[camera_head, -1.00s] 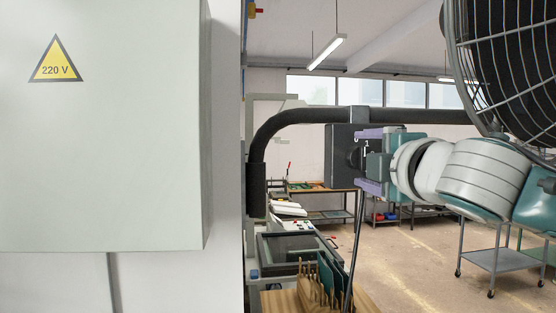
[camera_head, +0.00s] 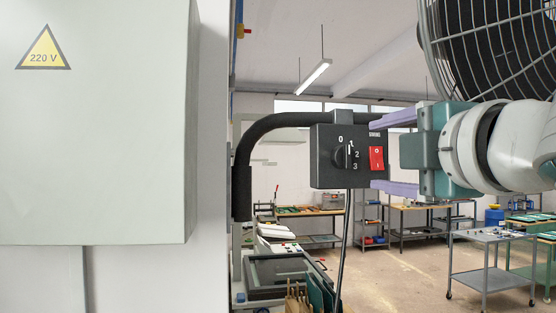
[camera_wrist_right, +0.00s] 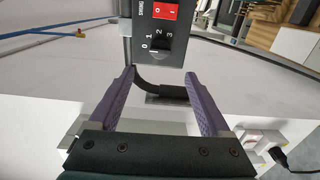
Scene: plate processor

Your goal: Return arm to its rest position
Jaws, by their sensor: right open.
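My right gripper (camera_head: 372,154) is open, its two purple fingers spread one above the other, pointing left. It is beside the black control box (camera_head: 325,178), which has a rotary knob (camera_head: 345,156) marked 0 to 3 and a red switch (camera_head: 376,158). In the head view the fingertips overlap the box's right edge; contact cannot be told. In the right wrist view the open fingers (camera_wrist_right: 160,73) have nothing between them but background, and the knob (camera_wrist_right: 158,47) and red switch (camera_wrist_right: 164,11) lie beyond the tips. My left gripper is not in view.
A caged fan (camera_head: 490,45) is close above my right arm. The box hangs on a curved black bar (camera_head: 250,140), with a cable (camera_head: 344,240) below. A grey cabinet (camera_head: 95,150) fills the left. A wheeled cart (camera_head: 490,280) stands at right; floor between is open.

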